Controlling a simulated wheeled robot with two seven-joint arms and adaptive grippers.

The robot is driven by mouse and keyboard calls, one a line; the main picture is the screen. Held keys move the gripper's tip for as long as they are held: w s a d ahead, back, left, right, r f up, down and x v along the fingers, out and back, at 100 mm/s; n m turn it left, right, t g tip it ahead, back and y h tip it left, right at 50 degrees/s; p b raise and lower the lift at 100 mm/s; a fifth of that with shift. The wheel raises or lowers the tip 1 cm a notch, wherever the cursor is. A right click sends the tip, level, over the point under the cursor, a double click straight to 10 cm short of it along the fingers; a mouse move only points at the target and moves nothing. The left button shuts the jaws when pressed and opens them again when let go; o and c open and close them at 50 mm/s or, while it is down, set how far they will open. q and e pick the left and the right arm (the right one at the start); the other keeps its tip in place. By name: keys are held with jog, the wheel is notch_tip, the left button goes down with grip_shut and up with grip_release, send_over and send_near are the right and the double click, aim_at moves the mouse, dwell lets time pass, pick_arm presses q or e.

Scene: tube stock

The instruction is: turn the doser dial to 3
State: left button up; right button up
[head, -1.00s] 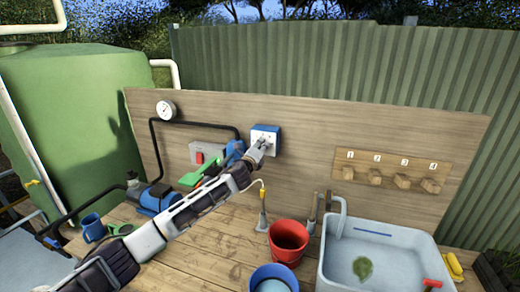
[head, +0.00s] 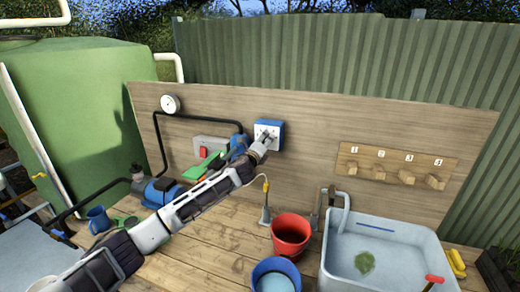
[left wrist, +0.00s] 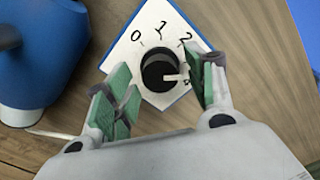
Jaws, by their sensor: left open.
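The doser (head: 275,126) is a blue box with a white face on the wooden back board. In the left wrist view its white plate (left wrist: 150,47) shows 0, 1 and 2, and a partly hidden mark at lower right. My left gripper (head: 264,142) is at the doser. In the left wrist view its green-padded fingers (left wrist: 162,82) are open, one on each side of the dial, with a gap visible at left. Contact at right cannot be told. My right gripper is not in view.
A blue device (left wrist: 38,50) stands close left of the doser. A red bucket (head: 290,237), a blue bucket (head: 262,270) and a sink (head: 400,238) are to the right and below. Numbered wooden pegs (head: 407,177) hang at right. The board right of the doser is clear.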

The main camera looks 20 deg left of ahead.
pick_arm(q)
jog(key=shift+s, duration=0.15)
jog(key=s, duration=1.1)
jog(key=shift+s+a, duration=0.2)
jog(key=shift+s, duration=0.1)
jog(key=shift+f, duration=0.15)
dwell(0.3)
